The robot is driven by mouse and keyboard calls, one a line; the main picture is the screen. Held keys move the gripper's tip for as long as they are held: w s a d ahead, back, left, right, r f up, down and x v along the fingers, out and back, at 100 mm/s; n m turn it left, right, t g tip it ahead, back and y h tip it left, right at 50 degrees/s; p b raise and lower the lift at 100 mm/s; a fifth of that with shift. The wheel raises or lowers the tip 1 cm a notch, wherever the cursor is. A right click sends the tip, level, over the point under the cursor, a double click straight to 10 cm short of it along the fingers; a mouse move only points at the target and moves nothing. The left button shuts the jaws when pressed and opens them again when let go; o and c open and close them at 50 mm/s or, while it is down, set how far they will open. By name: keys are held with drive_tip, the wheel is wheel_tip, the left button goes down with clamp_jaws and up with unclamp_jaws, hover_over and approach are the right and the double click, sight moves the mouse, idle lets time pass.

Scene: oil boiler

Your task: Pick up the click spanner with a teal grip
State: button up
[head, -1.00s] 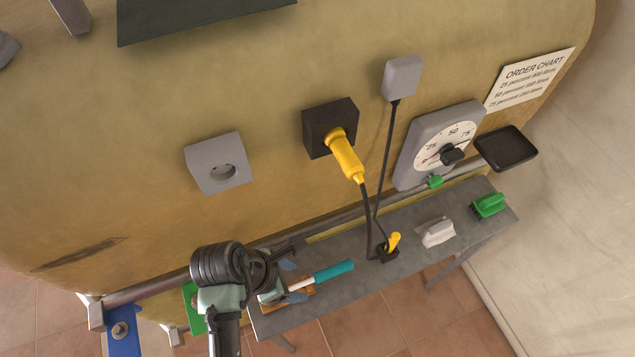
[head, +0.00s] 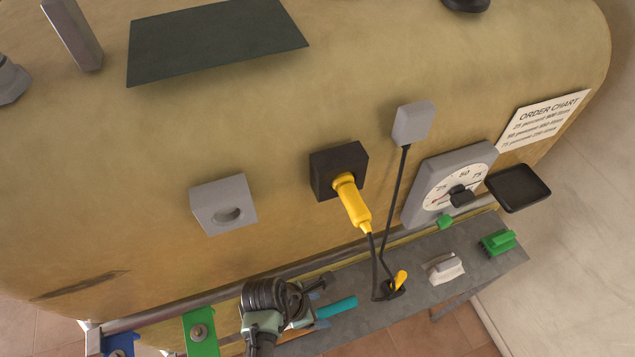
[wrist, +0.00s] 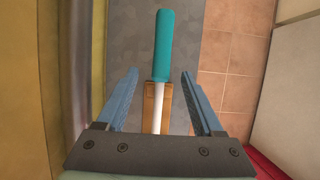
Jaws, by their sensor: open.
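The click spanner has a teal grip (head: 337,308) and a pale shaft (wrist: 158,105). In the wrist view its teal grip (wrist: 163,45) points away from my gripper, and the shaft runs back between the two fingers over a brown wooden block (wrist: 150,110). My gripper (wrist: 158,85) is open, with one blue finger on each side of the shaft and a visible gap to both. In the head view my gripper (head: 318,288) is over the left end of the grey bench, and it and my arm hide most of the shaft. I cannot tell its height above the spanner.
Tiled floor lies in front.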

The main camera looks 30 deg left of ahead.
sight(325, 311)
drive_tip(key=shift+x, duration=1.65)
drive_tip(key=shift+d, duration=0.1)
clamp_jaws()
drive_tip(key=shift+r, duration=0.1)
